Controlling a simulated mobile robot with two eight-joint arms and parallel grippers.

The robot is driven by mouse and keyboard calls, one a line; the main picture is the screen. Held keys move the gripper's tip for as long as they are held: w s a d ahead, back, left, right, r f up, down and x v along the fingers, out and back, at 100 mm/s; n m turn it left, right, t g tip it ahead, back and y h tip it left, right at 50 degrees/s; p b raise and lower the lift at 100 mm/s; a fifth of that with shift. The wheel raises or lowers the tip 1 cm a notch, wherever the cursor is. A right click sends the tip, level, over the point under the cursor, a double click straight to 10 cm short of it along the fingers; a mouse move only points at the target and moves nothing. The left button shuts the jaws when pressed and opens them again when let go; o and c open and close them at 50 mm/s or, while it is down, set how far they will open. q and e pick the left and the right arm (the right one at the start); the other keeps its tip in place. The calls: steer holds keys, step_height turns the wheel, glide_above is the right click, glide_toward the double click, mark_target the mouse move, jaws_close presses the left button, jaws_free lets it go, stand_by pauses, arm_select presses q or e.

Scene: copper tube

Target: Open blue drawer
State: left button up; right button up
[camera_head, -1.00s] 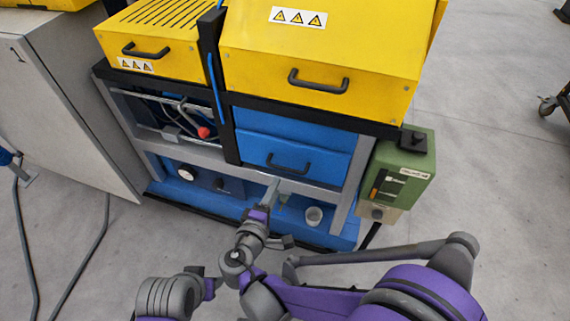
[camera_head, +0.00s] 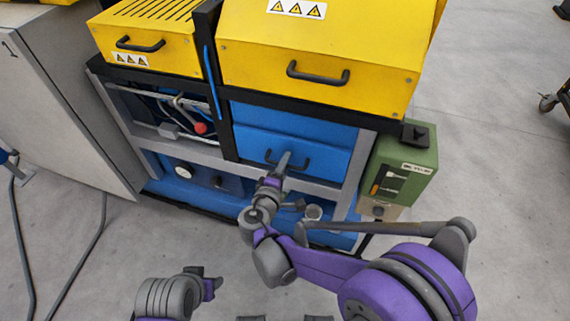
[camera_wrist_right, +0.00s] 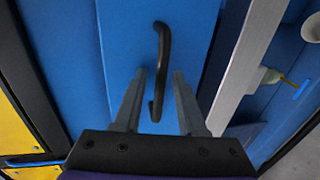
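The blue drawer (camera_head: 330,160) is in the cabinet under the right yellow box. Its front looks closed and carries a black bar handle (camera_head: 307,165). In the wrist view the handle (camera_wrist_right: 164,50) runs upright on the blue front (camera_wrist_right: 118,45). My right gripper (camera_head: 285,157) is in front of the handle in the head view and partly covers it. In the wrist view its two fingers (camera_wrist_right: 160,75) are apart, one on each side of the handle's lower part. I see no finger touching it, and cannot tell if they reach its depth.
Yellow boxes (camera_head: 315,50) with black handles sit above the drawer. A green box (camera_head: 410,160) is mounted at the right. A grey cabinet (camera_head: 65,110) is at the left. Floor to the right is open.

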jaws_close()
stand_by(1.2)
